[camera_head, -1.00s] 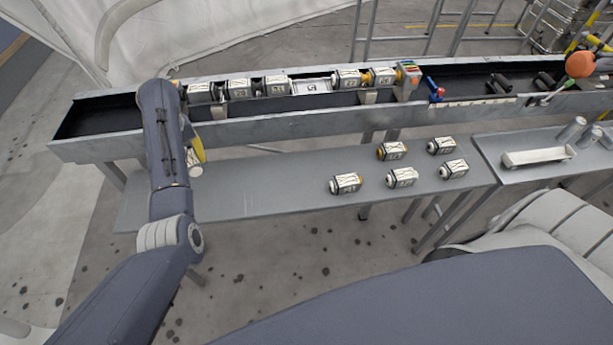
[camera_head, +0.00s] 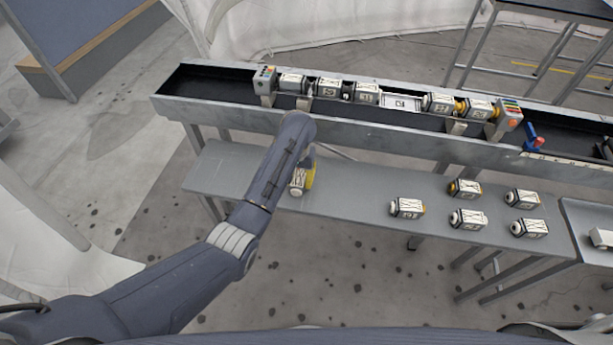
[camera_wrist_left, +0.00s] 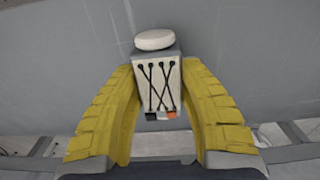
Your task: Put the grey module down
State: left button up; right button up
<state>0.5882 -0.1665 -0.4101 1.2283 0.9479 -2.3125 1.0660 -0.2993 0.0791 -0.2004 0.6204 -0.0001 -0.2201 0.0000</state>
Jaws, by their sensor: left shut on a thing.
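My left gripper (camera_head: 304,178) has yellow fingers and is over the left part of the grey table. In the left wrist view, the gripper (camera_wrist_left: 158,80) is shut on the grey module (camera_wrist_left: 156,92), one finger on each side. The module has a pale boxy body with black crossed cords, a round white cap and a small orange patch at its near end. In the head view, the module (camera_head: 297,182) is partly hidden by the gripper. I cannot tell whether it touches the tabletop. My right gripper is not in view.
The grey table (camera_head: 345,198) is clear around the gripper. Several similar modules (camera_head: 407,207) stand to the right. Behind is a long trough (camera_head: 200,108) with a row of modules (camera_head: 367,93) and a flat white plate (camera_head: 402,102). Another table (camera_head: 575,225) adjoins at right.

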aim_at(299, 177)
pick_arm(q)
jog(key=shift+f, duration=0.1)
dwell(0.3)
jog(key=o, duration=1.2)
jog(key=shift+f, duration=0.1)
jog(key=shift+c, duration=0.2)
jog(key=shift+r, duration=2.15)
